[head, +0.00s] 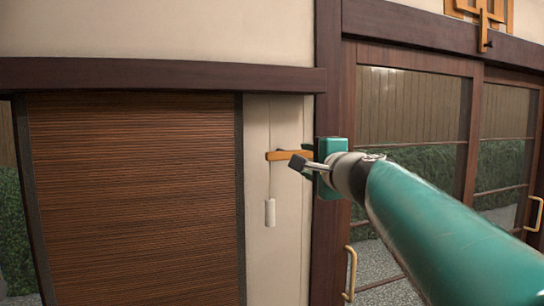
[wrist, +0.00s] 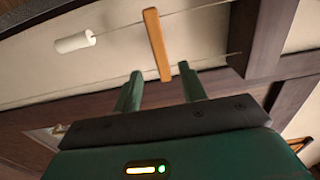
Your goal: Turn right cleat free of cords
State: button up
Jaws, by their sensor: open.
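The cleat (head: 283,155) is an orange-brown bar on the pale wall strip, roughly level in the head view. In the wrist view the cleat (wrist: 156,42) runs lengthwise, its near end between the tips of my fingers. My gripper (head: 304,158) is at the cleat's right end in the head view. In the wrist view my gripper (wrist: 161,80) is open, one green finger on each side; I cannot tell whether either touches the cleat. A thin cord hangs by the cleat down to a white pull (head: 270,212), which also shows in the wrist view (wrist: 75,41).
A brown slatted blind (head: 135,190) fills the left. A dark wooden post (head: 328,75) stands right of the cleat, close to my gripper. Glazed sliding doors (head: 412,105) with a brass handle (head: 350,273) lie farther right. A dark beam (head: 160,75) runs above.

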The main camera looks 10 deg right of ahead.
aim_at(290, 155)
jog(key=w, duration=0.3)
jog(key=w+a, duration=0.1)
jog(key=w, duration=0.2)
jog(key=w+a, duration=0.1)
jog(key=w, duration=0.2)
jog(key=shift+a, duration=0.15)
grip_shut()
